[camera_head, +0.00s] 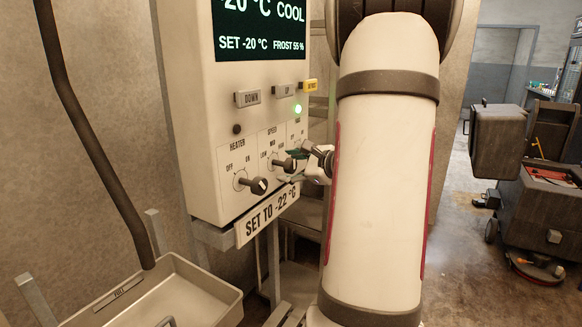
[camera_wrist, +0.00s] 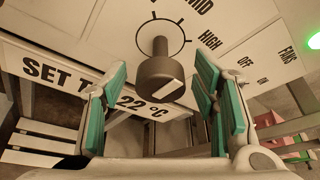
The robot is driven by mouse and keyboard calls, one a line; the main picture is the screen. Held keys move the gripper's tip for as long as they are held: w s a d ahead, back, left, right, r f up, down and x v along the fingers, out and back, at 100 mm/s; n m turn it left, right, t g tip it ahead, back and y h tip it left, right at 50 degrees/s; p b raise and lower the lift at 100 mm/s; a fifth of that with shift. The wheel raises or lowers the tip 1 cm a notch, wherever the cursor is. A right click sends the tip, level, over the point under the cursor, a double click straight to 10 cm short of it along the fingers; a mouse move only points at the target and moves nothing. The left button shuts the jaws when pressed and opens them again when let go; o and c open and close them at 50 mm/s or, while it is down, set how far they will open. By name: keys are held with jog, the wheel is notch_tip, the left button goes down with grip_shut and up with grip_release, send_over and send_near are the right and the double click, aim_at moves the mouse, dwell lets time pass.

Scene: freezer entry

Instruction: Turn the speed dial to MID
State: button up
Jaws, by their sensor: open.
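The speed dial (camera_head: 286,164) is a dark knob on a stem, in the middle of the lower row on the white control panel. In the wrist view the dial (camera_wrist: 155,77) stands between my two green-padded fingers, with gaps on both sides. A white stripe crosses its end face at a slant; I cannot tell which mark it is set to. MID and HIGH show beside its ring; LOW shows in the head view. My gripper (camera_wrist: 161,80) is open around the dial; it also shows in the head view (camera_head: 291,167), partly hidden behind my arm.
The heater knob (camera_head: 257,186) is close at the left. A "SET TO -22 °C" plate (camera_head: 266,215) hangs just below the dials. Above are buttons (camera_head: 247,97), a green light (camera_head: 298,108) and a display (camera_head: 262,30). A tray (camera_head: 160,291) stands at lower left; a cart (camera_head: 541,215) at right.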

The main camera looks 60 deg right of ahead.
jog(key=shift+s, duration=0.1)
jog(key=v, duration=1.1)
jog(key=shift+s+r, duration=0.15)
jog(key=shift+s, duration=0.2)
jog(key=w+a+r+n+g+y+p, duration=0.1)
jog(key=w+a+n+g+y+p, duration=0.2)
jog(key=a+n, duration=0.75)
jog(key=w+a+r+n+g+y+p, duration=0.1)
jog(key=a+n+g+y, duration=0.3)
jog(key=a, duration=1.3)
jog(key=s+a+r+n+g+h+p, duration=0.2)
jog(key=s+a+n+g+h+p, duration=0.1)
jog(key=s+a+n, duration=0.8)
jog(key=shift+s+a+n+h+p, duration=0.25)
jog(key=shift+s+n+h+p, duration=0.65)
jog(key=shift+n, duration=1.25)
